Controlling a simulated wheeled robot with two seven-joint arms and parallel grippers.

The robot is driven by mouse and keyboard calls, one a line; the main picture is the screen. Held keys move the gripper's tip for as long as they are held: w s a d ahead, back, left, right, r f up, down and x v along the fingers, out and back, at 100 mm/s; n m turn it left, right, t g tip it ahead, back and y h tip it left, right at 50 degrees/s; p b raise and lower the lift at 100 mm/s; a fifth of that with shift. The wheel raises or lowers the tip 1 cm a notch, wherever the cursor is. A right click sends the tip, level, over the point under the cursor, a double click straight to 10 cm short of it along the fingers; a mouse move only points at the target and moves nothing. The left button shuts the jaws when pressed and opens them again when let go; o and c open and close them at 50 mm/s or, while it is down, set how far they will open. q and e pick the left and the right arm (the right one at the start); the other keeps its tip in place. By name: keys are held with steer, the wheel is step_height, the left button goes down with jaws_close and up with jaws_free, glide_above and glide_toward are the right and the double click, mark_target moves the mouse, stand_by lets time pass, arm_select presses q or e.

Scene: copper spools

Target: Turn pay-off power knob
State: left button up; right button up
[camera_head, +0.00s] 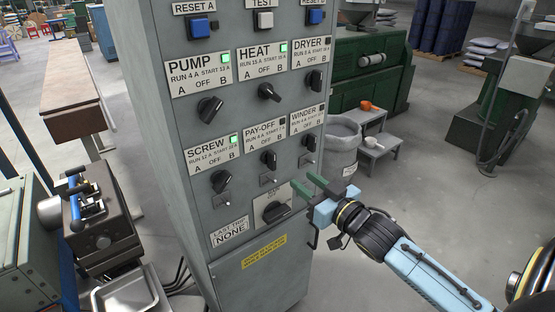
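A grey control cabinet (178,150) stands in the middle of the head view. The PAY-OFF label (264,132) is in the middle of its lower label row, and the small black pay-off knob (269,160) is below it. The pay-off indicator looks dark. My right gripper (306,187) has green fingers, set apart with nothing between them. It is below and right of the pay-off knob, near the main rotary switch (276,212), and does not appear to touch the knob. My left gripper is not in view.
The SCREW knob (221,181) and WINDER knob (310,141) flank the pay-off knob. PUMP (210,109), HEAT (268,92) and DRYER (314,80) knobs are above. PUMP, HEAT and SCREW lights are green. Small toggles sit below the lower knobs. A grey bin (343,150) stands behind right.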

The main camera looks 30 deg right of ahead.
mark_target(275, 159)
steer(key=w, duration=0.7)
steer(key=w+a, duration=0.1)
steer(key=w, duration=0.3)
steer(key=shift+w+p, duration=0.2)
steer(key=shift+p, duration=0.2)
jaws_close()
